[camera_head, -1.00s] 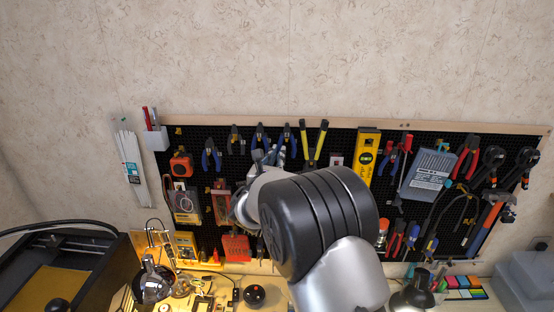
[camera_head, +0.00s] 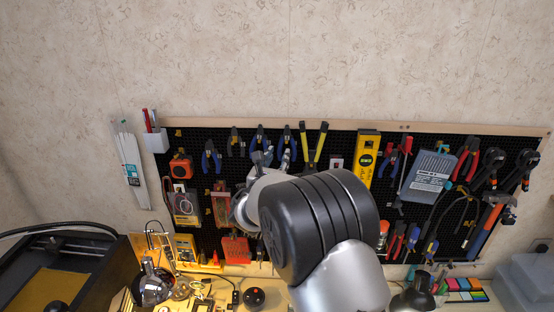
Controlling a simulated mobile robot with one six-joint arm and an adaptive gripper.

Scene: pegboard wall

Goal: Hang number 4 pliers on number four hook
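A row of small pliers hangs along the top of the black pegboard (camera_head: 330,140). From the left are blue-handled pliers (camera_head: 211,154), dark-handled pliers (camera_head: 235,140), blue-handled pliers (camera_head: 259,135) and another blue-handled pair (camera_head: 287,134), fourth in the row. No numbers are readable on pliers or hooks. My gripper (camera_head: 271,160) is at the board, just below the third and fourth pliers. Its grey fingers appear spread, one on each side, with nothing clearly between them. My wrist hides part of the gripper and the board behind it. Contact with the fourth pliers cannot be told.
Yellow-handled pliers (camera_head: 314,145) and a yellow level (camera_head: 366,160) hang close on the right. An orange tape measure (camera_head: 181,166) and a red pouch (camera_head: 236,249) hang on the left. A desk lamp (camera_head: 154,284) stands below. The wall above is clear.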

